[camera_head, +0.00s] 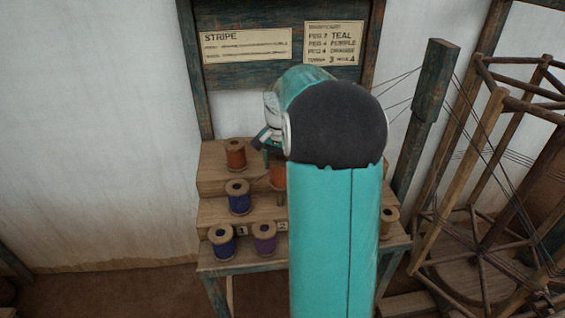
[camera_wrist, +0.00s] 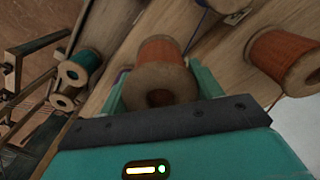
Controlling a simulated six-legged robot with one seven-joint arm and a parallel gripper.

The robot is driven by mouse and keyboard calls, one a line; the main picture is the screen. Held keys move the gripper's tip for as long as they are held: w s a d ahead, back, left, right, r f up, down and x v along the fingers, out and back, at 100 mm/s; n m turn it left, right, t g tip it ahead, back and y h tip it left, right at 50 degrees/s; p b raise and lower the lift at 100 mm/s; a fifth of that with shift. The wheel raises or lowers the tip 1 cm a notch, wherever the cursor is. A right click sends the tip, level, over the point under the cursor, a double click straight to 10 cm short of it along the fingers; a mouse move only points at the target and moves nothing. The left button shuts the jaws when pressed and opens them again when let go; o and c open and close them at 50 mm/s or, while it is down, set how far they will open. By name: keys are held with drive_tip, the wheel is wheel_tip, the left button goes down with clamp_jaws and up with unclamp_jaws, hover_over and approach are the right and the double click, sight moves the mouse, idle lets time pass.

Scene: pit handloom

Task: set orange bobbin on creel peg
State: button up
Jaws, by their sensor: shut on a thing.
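My gripper (camera_wrist: 158,92) is shut on an orange bobbin (camera_wrist: 160,52), whose wooden end faces the wrist camera. In the head view my gripper (camera_head: 268,142) is mostly hidden behind my teal arm, over the stepped wooden rack. An orange bobbin (camera_head: 278,172) shows there in part beside the arm, seemingly the held one. A second orange bobbin (camera_head: 235,156) stands on the top step to the left; it also shows at the right of the wrist view (camera_wrist: 283,58). I cannot tell whether the held bobbin touches the rack or a peg.
Two blue bobbins (camera_head: 238,198) (camera_head: 222,243) and a purple one (camera_head: 264,238) stand on lower steps (camera_head: 210,213). A teal bobbin (camera_wrist: 82,70) shows in the wrist view. A bobbin (camera_head: 388,222) stands right of my arm. Signs (camera_head: 335,43) hang behind; a wooden reel frame (camera_head: 490,180) with threads stands right.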

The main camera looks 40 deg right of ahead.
sight(280, 195)
drive_tip(key=shift+w+a+f, duration=0.1)
drive_tip(key=shift+w+f, duration=0.25)
drive_tip(key=shift+f, duration=0.2)
wheel_tip(280, 195, down, 2)
drive_tip(key=shift+f, duration=0.1)
drive_tip(key=shift+s+f, duration=0.25)
drive_tip(key=shift+f, duration=0.15)
drive_tip(key=shift+w+f, duration=0.1)
drive_tip(key=shift+f, duration=2.15)
